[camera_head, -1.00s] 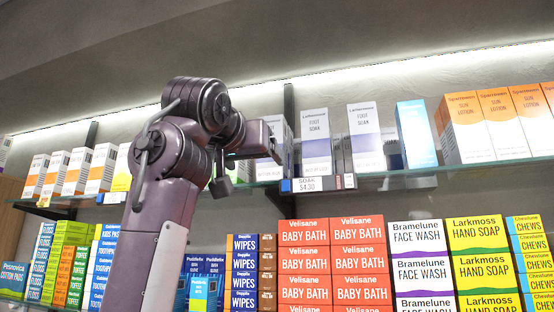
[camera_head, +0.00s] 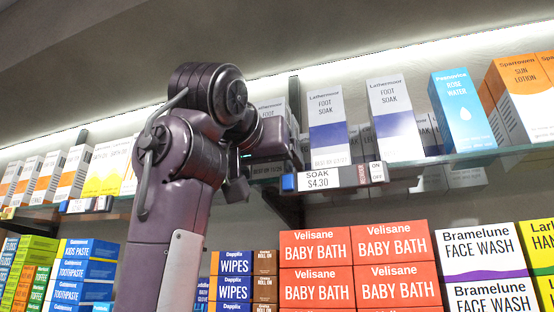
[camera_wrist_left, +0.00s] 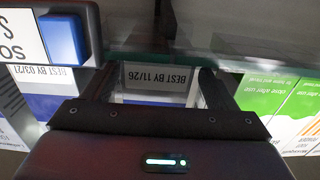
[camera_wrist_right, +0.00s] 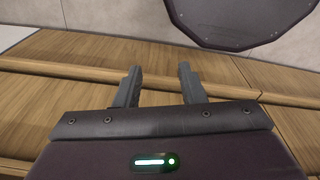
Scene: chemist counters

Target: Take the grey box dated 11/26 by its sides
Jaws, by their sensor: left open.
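The box dated 11/26 (camera_wrist_left: 163,76) shows its pale face with upside-down "BEST BY 11/26" print in the left wrist view. My left gripper (camera_wrist_left: 155,85) is open, one finger on each side of this face; I cannot tell whether they touch it. In the head view, a Foot Soak box (camera_head: 272,105) at the shelf's edge is mostly hidden behind my left arm; my left gripper (camera_head: 272,148) is in front of it, its fingertips unclear. My right gripper (camera_wrist_right: 158,85) is open and empty, above wooden boards.
A Foot Soak box dated 03/2-something (camera_wrist_left: 45,78) stands close beside it, also in the head view (camera_head: 328,130). The price tag (camera_head: 318,180) and blue block (camera_head: 288,183) are near the gripper. Green boxes (camera_wrist_left: 265,95) stand on the other side.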

